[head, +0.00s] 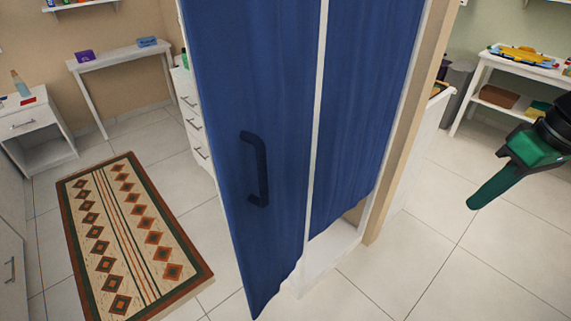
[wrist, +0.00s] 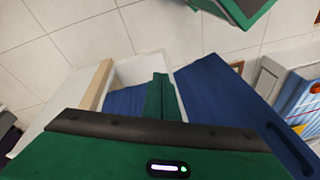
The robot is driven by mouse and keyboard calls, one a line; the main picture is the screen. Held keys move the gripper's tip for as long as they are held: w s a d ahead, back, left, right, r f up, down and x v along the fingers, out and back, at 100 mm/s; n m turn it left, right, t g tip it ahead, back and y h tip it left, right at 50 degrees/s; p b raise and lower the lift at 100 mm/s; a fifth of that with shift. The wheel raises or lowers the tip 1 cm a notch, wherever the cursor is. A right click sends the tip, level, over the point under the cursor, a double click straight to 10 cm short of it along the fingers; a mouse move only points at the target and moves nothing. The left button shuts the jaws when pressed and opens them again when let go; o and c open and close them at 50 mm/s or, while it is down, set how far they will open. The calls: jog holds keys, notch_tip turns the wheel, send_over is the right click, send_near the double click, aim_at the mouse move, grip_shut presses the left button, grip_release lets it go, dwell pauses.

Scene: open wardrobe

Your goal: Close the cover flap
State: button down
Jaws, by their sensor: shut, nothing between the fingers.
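The cover flap (head: 225,110) is a long blue fabric panel with a dark handle (head: 257,168). It stands swung out from the white-framed wardrobe, left of a second blue panel (head: 360,110). In the wrist view the flap (wrist: 215,95) is at the right, with its handle (wrist: 288,148) near the lower right edge. My gripper (head: 474,203) is green and shut with nothing in it. It is out to the right of the wardrobe in the head view, apart from the flap. Its shut fingers (wrist: 160,92) point toward the wardrobe in the wrist view.
A patterned rug (head: 135,240) lies on the tiled floor at the left. A white drawer unit (head: 195,120) stands behind the flap. A white table (head: 480,80) with things on it stands at the back right. Tiled floor is clear in front of the wardrobe and below my gripper.

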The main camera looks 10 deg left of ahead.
jog(key=w+a+r+n+g+y, duration=0.1)
jog(key=w+a+r+n, duration=0.1)
jog(key=a+r+n, duration=0.35)
jog(key=w+a+r+n+y, duration=0.2)
jog(key=a+n, duration=0.5)
jog(key=a, duration=0.3)
jog(key=s+a+r+n+g+y, duration=0.1)
jog(key=s+a+r+n+g, duration=0.2)
jog(key=s+a+r+n, duration=0.3)
jog(key=a+n, duration=0.4)
jog(key=n, duration=0.4)
jog(key=shift+s+a+g, duration=0.25)
jog(key=shift+a+g, duration=0.05)
jog(key=shift+a, duration=0.1)
jog(key=shift+f, duration=0.1)
jog(key=s+a+f, duration=0.1)
jog(key=a+f, duration=0.6)
jog(key=a, duration=0.2)
jog(key=shift+s+f, duration=0.2)
jog(key=shift+f, duration=0.1)
